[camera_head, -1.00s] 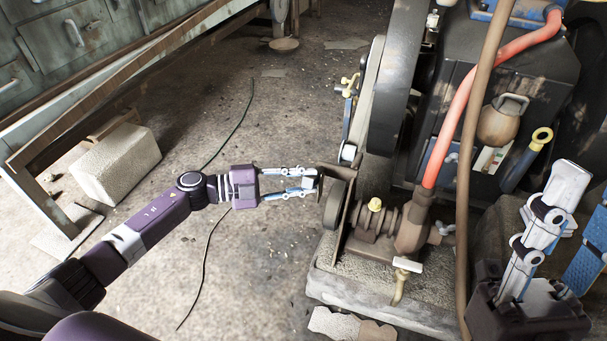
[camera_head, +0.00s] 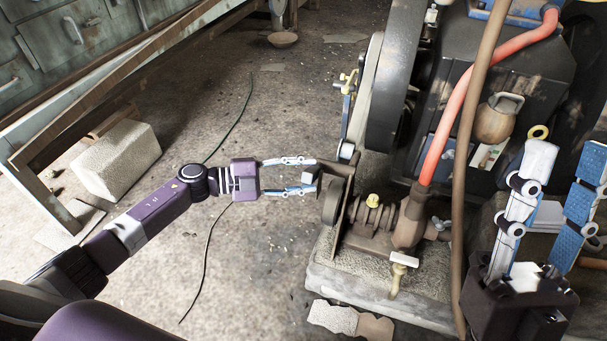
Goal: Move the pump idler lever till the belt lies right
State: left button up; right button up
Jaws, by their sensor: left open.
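My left gripper (camera_head: 314,176) is open at the left side of the pump (camera_head: 385,222). Its two fingers are spread at the near end of a dark lever-like bar (camera_head: 338,168) above the small pump pulley (camera_head: 331,204). I cannot tell whether a finger touches the bar. A pale belt-like band (camera_head: 361,95) runs down beside the big dark flywheel (camera_head: 395,85). How it sits at the pulley is hidden. My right gripper (camera_head: 568,148) is at the lower right with its fingers apart and nothing seen between them.
A red hose (camera_head: 455,105) and a brown hose (camera_head: 470,150) hang in front of the engine (camera_head: 520,80). The pump stands on a concrete block (camera_head: 345,275). A pale block (camera_head: 117,160) lies by the bench at left. The floor around my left arm is mostly clear.

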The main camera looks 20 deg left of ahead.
pick_arm(q)
jog(key=v, duration=1.2)
